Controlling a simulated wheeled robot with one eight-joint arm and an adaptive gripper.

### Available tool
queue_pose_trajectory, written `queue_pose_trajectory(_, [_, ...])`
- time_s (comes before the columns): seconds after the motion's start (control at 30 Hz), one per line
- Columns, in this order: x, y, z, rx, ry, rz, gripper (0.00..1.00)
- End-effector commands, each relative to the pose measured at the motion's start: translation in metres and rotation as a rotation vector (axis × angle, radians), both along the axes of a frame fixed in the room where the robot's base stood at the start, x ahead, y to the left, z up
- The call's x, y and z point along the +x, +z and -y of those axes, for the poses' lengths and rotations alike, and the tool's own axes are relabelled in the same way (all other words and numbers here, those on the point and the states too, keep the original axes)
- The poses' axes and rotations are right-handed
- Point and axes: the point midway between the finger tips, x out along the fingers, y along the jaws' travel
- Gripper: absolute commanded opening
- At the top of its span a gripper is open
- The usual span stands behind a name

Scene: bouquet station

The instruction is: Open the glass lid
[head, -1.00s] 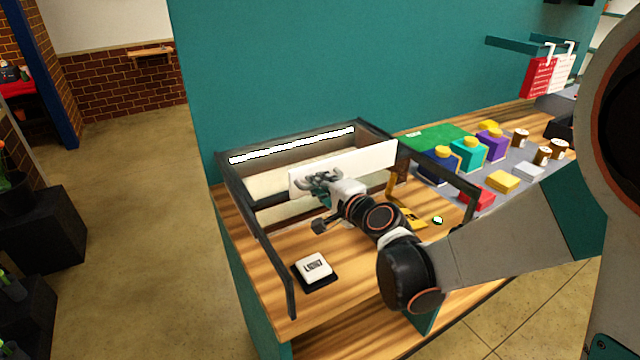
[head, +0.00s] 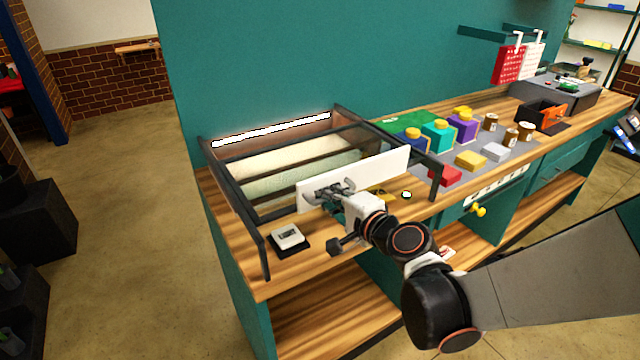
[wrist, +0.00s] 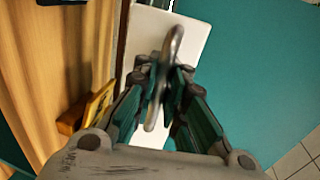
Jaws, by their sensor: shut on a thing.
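A dark-framed case (head: 237,210) stands on the wooden counter, with a white panel (head: 382,172) at its front right part. The clear glass itself is hard to make out. A curved metal handle (wrist: 172,45) is on the panel; the panel (wrist: 150,35) also shows behind it in the wrist view. My gripper (head: 335,193) is in front of the panel; in the wrist view its fingers (wrist: 165,88) are closed around the handle. Pale rolls (head: 290,160) lie in the case behind the panel.
A button on a black base (head: 289,238) sits at the counter's front left. Coloured bottles and blocks (head: 463,125) stand on a grey mat to the right. A teal wall (head: 300,60) rises behind.

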Motion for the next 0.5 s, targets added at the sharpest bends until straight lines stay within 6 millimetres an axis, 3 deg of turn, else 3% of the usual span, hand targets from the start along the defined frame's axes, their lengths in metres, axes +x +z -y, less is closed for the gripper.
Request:
queue_pose_trajectory(0.17, [-0.0103,0.0006,0.0082,0.002,-0.001,0.0,0.0])
queue_pose_trajectory(0.5, [-0.0115,0.0007,0.009,0.002,-0.001,0.0,0.0])
